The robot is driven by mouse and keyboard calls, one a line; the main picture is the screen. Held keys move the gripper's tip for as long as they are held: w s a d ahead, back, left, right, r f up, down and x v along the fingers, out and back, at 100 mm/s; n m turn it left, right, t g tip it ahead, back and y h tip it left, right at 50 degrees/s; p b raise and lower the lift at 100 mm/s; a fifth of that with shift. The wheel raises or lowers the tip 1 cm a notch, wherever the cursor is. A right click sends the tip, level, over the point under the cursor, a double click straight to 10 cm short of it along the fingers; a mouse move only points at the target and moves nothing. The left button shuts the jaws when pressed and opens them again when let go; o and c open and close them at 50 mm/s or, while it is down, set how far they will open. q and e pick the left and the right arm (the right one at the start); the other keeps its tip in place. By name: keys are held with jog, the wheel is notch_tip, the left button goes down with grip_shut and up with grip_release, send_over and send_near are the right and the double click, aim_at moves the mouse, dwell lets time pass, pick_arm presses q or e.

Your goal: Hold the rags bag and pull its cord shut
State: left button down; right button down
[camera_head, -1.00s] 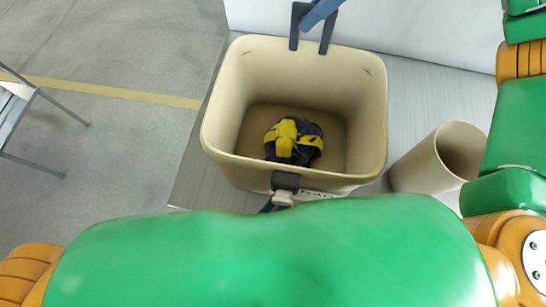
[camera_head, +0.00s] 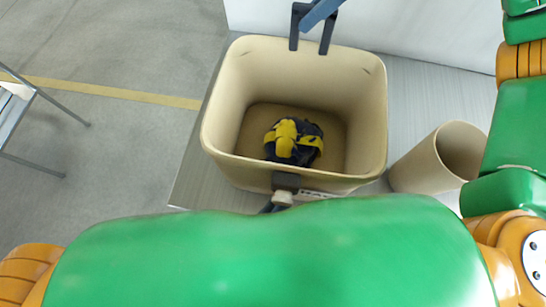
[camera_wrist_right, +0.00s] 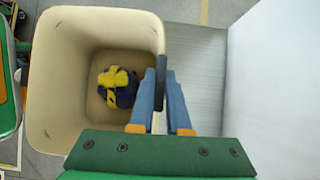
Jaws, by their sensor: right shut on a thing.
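The rags bag (camera_head: 222,100) is a tan, open-topped bag with its mouth wide open and a partly hidden label on the near side. It also shows in the right wrist view (camera_wrist_right: 50,90). A dark and yellow bundle (camera_head: 285,137) lies on its floor. A black strap loop (camera_head: 327,35) stands at the far rim. My right gripper (camera_wrist_right: 161,84), with blue fingers, is shut on this strap. At the near rim is a dark strap piece (camera_head: 286,181) with a small pale piece (camera_head: 283,197) below it, possibly the cord's toggle. My left gripper is mostly hidden by my green arm.
The bag stands on a grey surface (camera_head: 190,185) against a white wall (camera_head: 430,35). A tan cylindrical container (camera_head: 415,165) is close to the bag's right. A metal-framed piece of furniture (camera_head: 25,110) is at the far left. The floor between is clear.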

pick_arm(q)
notch_tip(320, 180, down, 7)
jog(key=shift+r, duration=0.15)
jog(key=c, duration=0.8)
grip_release()
jog(key=v, duration=1.2)
jog(key=shift+a, duration=0.1)
